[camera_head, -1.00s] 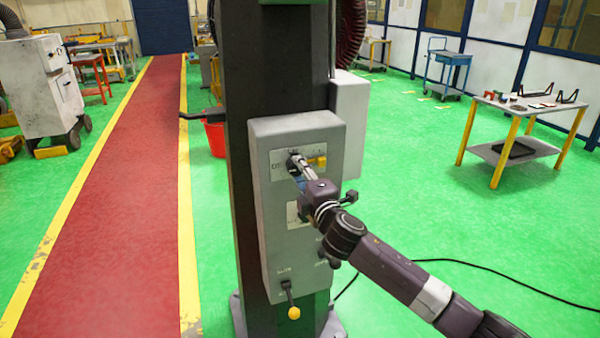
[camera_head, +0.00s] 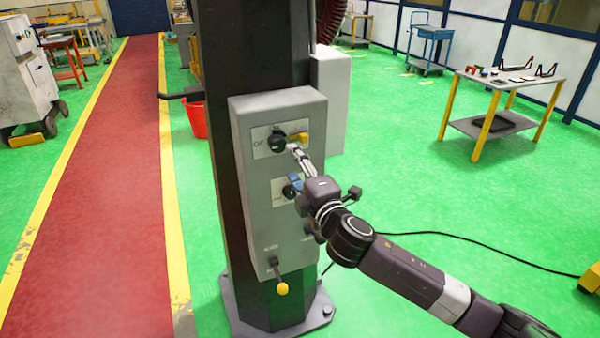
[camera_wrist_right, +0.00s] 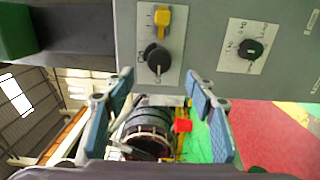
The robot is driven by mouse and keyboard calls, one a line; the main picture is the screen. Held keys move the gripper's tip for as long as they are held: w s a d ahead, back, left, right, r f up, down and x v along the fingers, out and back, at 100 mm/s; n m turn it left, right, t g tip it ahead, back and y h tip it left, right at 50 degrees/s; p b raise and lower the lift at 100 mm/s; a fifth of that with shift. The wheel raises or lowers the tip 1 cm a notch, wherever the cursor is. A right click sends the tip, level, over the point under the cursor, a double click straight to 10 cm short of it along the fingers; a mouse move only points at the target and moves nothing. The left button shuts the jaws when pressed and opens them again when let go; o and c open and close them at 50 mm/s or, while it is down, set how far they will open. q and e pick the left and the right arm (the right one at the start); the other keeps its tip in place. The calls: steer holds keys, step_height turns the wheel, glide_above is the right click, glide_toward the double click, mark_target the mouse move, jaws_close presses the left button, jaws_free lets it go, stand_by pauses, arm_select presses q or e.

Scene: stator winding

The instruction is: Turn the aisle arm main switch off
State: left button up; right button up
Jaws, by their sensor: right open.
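A grey control box (camera_head: 247,225) is fixed to a dark column. Its upper plate has a black rotary knob (camera_head: 278,142) beside a yellow part (camera_head: 299,138). A lower plate has another black knob (camera_head: 289,191). The labels are too small to read, so I cannot tell which is the main switch. My right gripper (camera_head: 295,165) is open and empty in front of the box. In the right wrist view, the upper knob (camera_wrist_right: 158,58) lies just beyond the gap between its blue-padded fingers (camera_wrist_right: 158,82); the lower knob (camera_wrist_right: 250,48) is off to the right. My left gripper is not seen.
A lever with a yellow ball (camera_head: 282,288) sticks out low on the box. A red bucket (camera_head: 195,118) stands behind the column. A work table (camera_head: 505,85) stands at the right. A black cable (camera_head: 450,236) crosses the green floor.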

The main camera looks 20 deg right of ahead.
steer(key=s, duration=0.3)
steer(key=shift+s, duration=0.15)
stand_by(0.3)
steer(key=s+d+f+m+g+h+b, duration=0.1)
steer(key=d+f+m+g, duration=0.1)
steer(key=f, duration=1)
steer(key=s+d+f+m+g+b, duration=0.1)
steer(key=d+f+m+g, duration=0.1)
steer(key=f, duration=1.1)
steer(key=s+d+f+m+g+h+b, duration=0.1)
steer(key=s+d+f+m+g, duration=0.15)
steer(key=f, duration=0.95)
steer(key=s+d+f+m+g+b, duration=0.1)
steer(key=s+f+g, duration=0.1)
steer(key=s+f, duration=0.45)
steer(key=s+f+m+g, duration=0.1)
steer(key=s+f+m, duration=0.15)
steer(key=f, duration=0.75)
steer(key=s+a+f+m+g+b, duration=0.1)
steer(key=s+a+f+m+g, duration=0.2)
steer(key=s+f, duration=1.55)
steer(key=s+a+f+m+g, duration=0.1)
steer(key=s+a+f+g, duration=0.1)
steer(key=s, duration=1)
steer(key=s+a+f+m+g+y+b, duration=0.1)
steer(key=s+f, duration=0.3)
steer(key=s, duration=0.8)
steer(key=shift+s+a+m+g, duration=0.2)
steer(key=shift+a+m+g, duration=0.4)
steer(key=shift+g, duration=0.15)
